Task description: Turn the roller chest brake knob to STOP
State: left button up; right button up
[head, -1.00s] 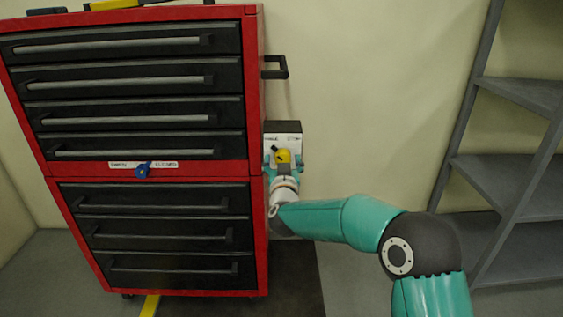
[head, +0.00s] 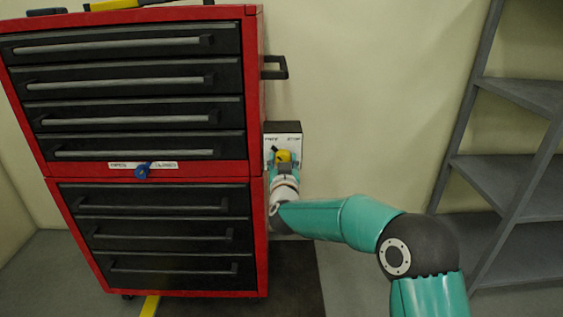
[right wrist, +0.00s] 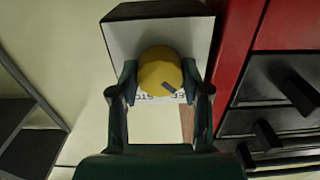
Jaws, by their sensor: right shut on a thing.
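The brake knob (head: 284,156) is yellow and sits on a white-faced box with a dark top (head: 296,131), at the right side of the red roller chest (head: 256,100). The box's label reads FREE on the left and STOP on the right in the head view. In the right wrist view the knob (right wrist: 160,68) fills the space between my fingers, and its dark mark points to the lower right, toward the FREE side of the upside-down label. My right gripper (head: 284,167) is shut on the knob from below and in front. My left gripper is not in view.
A blue knob (head: 142,171) sits below a white label on the chest front. A black side handle (head: 275,68) sticks out above the brake box. Grey shelves (head: 510,185) stand at the right. Bare wall (head: 370,110) lies between.

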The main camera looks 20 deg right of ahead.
jog(key=shift+a+r+m+b, duration=0.1)
jog(key=shift+m+b, duration=2.65)
jog(key=shift+m, duration=1.65)
jog(key=shift+a+r+m+b, duration=0.1)
jog(key=shift+m+b, duration=2.65)
jog(key=shift+m, duration=1.65)
jog(key=o, duration=1.1)
jog(key=shift+o, duration=0.2)
jog(key=shift+d+f, duration=0.1)
